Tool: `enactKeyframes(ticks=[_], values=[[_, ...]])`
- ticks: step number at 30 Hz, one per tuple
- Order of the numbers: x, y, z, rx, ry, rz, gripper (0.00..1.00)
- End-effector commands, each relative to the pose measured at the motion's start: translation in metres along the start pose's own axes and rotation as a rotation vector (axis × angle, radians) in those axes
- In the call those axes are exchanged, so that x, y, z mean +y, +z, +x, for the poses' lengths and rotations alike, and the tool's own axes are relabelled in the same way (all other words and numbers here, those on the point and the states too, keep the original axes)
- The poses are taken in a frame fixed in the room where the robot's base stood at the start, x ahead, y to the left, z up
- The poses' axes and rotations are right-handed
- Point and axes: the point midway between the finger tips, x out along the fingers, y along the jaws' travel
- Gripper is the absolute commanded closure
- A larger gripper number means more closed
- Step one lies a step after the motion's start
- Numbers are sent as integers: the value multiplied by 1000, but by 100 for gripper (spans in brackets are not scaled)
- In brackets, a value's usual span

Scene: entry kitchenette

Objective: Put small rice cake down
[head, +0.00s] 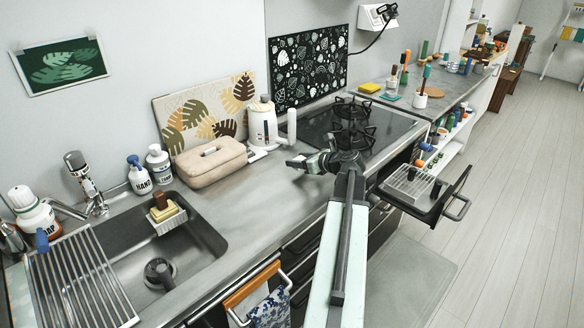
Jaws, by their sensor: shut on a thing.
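My gripper (300,163) is over the counter's front part, left of the stove and right of the beige box. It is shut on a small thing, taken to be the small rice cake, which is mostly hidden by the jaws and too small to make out. My arm reaches up from the bottom of the view. No other rice cake can be made out.
A grill drawer (447,207) with a wire rack stands pulled out below the stove (372,128). A beige box (211,165) and white kettle (263,124) stand behind the counter's clear patch (262,188). The sink (190,245) is at left.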

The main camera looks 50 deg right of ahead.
Motion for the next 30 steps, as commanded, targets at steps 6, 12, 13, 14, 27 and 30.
enactKeyframes(ticks=[6,12,13,14,27,30], values=[[-1,-28,10,0,-2,1,87],[1,-33,14,0,1,0,87],[1,-32,14,0,1,-1,87],[2,-32,14,0,2,-1,87],[2,-35,16,0,3,-1,26],[2,-35,15,0,2,-1,26]])
